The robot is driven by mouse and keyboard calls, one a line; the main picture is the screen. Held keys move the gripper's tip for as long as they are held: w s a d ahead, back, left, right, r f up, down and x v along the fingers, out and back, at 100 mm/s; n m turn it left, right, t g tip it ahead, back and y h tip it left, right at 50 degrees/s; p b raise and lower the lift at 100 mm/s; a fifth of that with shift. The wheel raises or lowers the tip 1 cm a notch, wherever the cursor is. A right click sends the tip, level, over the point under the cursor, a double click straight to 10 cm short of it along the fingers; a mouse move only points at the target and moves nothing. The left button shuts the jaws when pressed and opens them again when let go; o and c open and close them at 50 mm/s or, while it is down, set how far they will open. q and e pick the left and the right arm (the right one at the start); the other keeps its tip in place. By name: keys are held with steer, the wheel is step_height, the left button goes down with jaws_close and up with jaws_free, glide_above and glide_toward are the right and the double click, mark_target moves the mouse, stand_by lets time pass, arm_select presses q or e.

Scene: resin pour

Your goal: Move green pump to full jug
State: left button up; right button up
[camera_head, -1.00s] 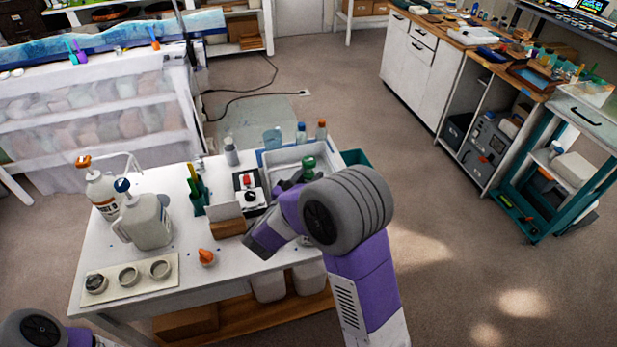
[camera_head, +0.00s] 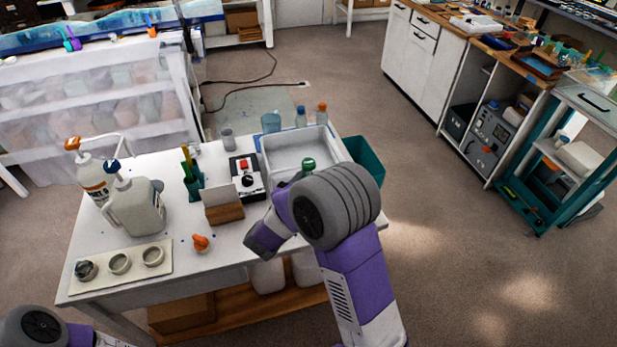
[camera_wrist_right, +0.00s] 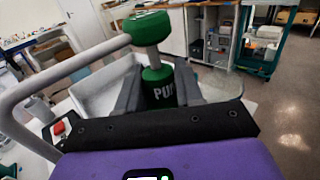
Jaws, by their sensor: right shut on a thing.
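My right gripper (camera_wrist_right: 159,88) is shut on the green pump (camera_wrist_right: 158,80), whose green head, collar and grey curved spout show in the right wrist view. In the head view the pump's green top (camera_head: 308,165) shows over the near right part of the white tray, with my right arm hiding most of the gripper. Two white jugs stand at the table's left: one with an orange pump (camera_head: 93,177), and a nearer one with a blue top (camera_head: 136,206). I cannot tell from here which is full. My left arm shows at the lower left, but its gripper is out of view.
The white tray (camera_head: 264,159) sits on the white table (camera_head: 200,270). A black box with a red knob (camera_head: 244,165), a green holder (camera_head: 193,185), a wooden block (camera_head: 224,213) and an orange item (camera_head: 201,243) lie between pump and jugs. Cups stand on a front-left mat (camera_head: 85,290).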

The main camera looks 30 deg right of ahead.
steer(key=shift+f, duration=0.4)
steer(key=shift+r, duration=0.3)
steer(key=shift+f, duration=0.35)
stand_by(0.9)
steer(key=shift+f+b, duration=0.5)
steer(key=shift+f, duration=0.25)
steer(key=shift+f, duration=0.2)
steer(key=shift+f+b, duration=0.3)
stand_by(0.4)
steer(key=o, duration=1.2)
